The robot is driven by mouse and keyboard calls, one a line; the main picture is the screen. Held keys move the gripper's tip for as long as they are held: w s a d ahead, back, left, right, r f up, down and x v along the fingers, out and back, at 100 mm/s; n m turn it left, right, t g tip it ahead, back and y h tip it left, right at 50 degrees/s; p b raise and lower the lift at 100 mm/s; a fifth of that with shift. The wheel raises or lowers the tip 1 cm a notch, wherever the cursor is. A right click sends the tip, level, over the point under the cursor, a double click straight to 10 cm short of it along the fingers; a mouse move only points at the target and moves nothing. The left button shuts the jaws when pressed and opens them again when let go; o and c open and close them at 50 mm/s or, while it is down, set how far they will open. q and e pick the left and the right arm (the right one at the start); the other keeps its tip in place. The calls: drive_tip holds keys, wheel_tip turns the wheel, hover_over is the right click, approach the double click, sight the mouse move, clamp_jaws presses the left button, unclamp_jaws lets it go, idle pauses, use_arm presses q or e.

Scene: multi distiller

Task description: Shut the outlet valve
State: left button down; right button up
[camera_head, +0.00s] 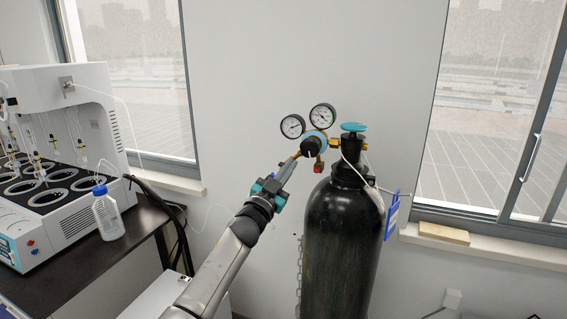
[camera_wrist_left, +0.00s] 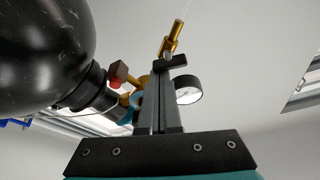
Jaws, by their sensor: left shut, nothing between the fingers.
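The regulator (camera_head: 318,140) with two round gauges (camera_head: 322,116) is fixed to the top of the black gas cylinder (camera_head: 338,245). A dark round knob (camera_head: 311,147) faces me on its front. My left gripper (camera_head: 295,158) reaches up from the lower left to just below and left of this knob. Its fingers (camera_wrist_left: 158,105) are shut and empty. In the left wrist view a brass fitting (camera_wrist_left: 172,40) and a gauge (camera_wrist_left: 188,91) lie just beyond the fingertips. I cannot tell whether the fingertips touch the fitting. The fingers hide part of the regulator there. My right gripper is out of view.
A dark table (camera_head: 95,262) at left holds a white machine (camera_head: 75,85) and a blue-capped bottle (camera_head: 107,215). A thin tube hangs near the arm. The wall stands close behind.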

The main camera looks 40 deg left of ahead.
use_arm(q)
drive_tip(key=shift+f+m+h+p, duration=0.15)
drive_tip(key=shift+m+h+p, duration=0.25)
drive_tip(key=shift+m, duration=1.1)
drive_tip(key=shift+f+m+g+h+p, duration=0.2)
drive_tip(key=shift+m+h, duration=0.25)
drive_tip(key=shift+m, duration=0.45)
drive_tip(key=shift+f+m+g+h+p, duration=0.15)
drive_tip(key=shift+m+h, duration=0.3)
drive_tip(key=shift+m, duration=0.45)
drive_tip(key=shift+r, duration=0.2)
